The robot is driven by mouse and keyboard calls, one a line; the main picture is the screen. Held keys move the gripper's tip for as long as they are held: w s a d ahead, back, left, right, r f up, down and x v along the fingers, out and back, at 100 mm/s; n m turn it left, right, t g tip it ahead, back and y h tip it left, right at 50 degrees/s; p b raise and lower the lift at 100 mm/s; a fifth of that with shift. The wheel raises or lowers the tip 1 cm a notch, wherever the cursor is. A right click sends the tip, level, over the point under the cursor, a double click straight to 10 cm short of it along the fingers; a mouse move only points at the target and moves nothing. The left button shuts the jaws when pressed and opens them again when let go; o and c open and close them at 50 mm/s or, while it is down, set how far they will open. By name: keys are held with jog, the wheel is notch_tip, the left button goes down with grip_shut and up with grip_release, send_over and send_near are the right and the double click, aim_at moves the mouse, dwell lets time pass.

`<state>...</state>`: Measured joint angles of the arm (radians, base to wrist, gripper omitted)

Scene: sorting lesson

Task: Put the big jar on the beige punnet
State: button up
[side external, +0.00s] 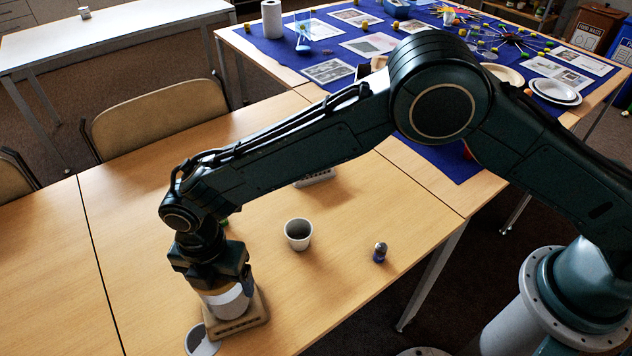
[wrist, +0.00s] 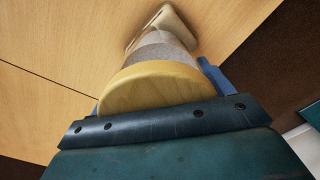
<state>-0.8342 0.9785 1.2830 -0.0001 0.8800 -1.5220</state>
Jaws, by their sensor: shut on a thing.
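The big jar (side external: 231,301) has a pale grey body and a light wooden lid. My gripper (side external: 222,281) points down and is shut on the jar near its top. In the wrist view the jar's wooden lid (wrist: 150,87) is close up, with its grey body (wrist: 164,46) beyond. The beige punnet (side external: 257,312) is on the table, directly below and around the jar's base in the side view. The punnet's rim (wrist: 183,21) also shows past the jar in the wrist view. The jar looks upright; I cannot tell whether its bottom touches the punnet.
A white cup (side external: 298,235) stands right of the punnet, and another white container (side external: 201,341) is close at its front left. A small purple and grey item (side external: 380,252) stands further right. A pale block (side external: 315,178) lies behind, partly hidden by my arm. The left tabletop is clear.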

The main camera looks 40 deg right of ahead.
jog(key=o, duration=2)
notch_tip(320, 180, up, 12)
jog(key=shift+r, duration=0.15)
